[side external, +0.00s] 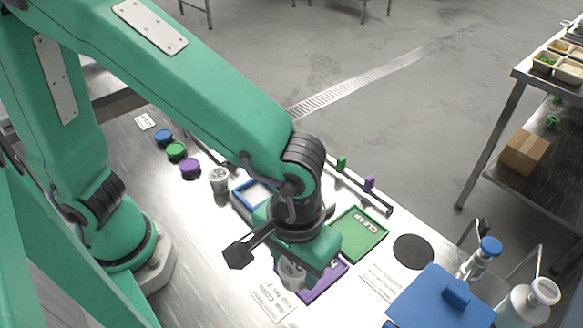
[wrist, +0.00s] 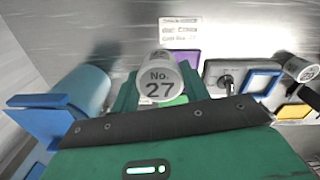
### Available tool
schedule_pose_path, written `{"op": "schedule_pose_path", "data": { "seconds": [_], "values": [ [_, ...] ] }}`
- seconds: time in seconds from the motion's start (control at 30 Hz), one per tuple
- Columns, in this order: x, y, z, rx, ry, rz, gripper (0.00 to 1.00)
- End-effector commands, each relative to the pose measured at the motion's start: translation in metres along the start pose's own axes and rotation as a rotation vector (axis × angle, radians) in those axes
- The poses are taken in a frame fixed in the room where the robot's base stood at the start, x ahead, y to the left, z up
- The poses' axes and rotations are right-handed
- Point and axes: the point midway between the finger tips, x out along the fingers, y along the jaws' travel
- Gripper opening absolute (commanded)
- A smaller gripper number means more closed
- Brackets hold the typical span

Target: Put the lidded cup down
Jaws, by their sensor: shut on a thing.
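My gripper (side external: 298,268) points down over the bench and is shut on a pale cup (side external: 291,274). The cup is over or beside the purple tray (side external: 327,279); I cannot tell whether its base touches anything. In the wrist view the cup (wrist: 160,85) shows a white face marked "No. 27" between my green fingers. Its lid cannot be made out clearly. A purple-edged tray (wrist: 193,56) shows behind it. A printed card (side external: 272,299) lies just in front of the cup in the side view.
A green tray marked "CLEAR" (side external: 362,237) and a black disc (side external: 413,251) lie to the right. A blue box (side external: 440,300), a blue-topped bottle (side external: 480,260) and a white jug (side external: 525,303) crowd the right end. Another cup (side external: 219,180) stands left, near several coloured discs (side external: 176,151).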

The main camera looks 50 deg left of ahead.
Motion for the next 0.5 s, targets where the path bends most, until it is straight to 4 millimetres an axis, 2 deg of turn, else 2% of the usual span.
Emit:
{"op": "schedule_pose_path", "data": {
  "seconds": [0.27,0.5],
  "values": [
    [0.006,-0.002,-0.01,-0.002,-0.001,-0.001,0.18],
    [0.026,-0.008,-0.043,-0.005,-0.002,-0.003,0.18]
  ]
}}
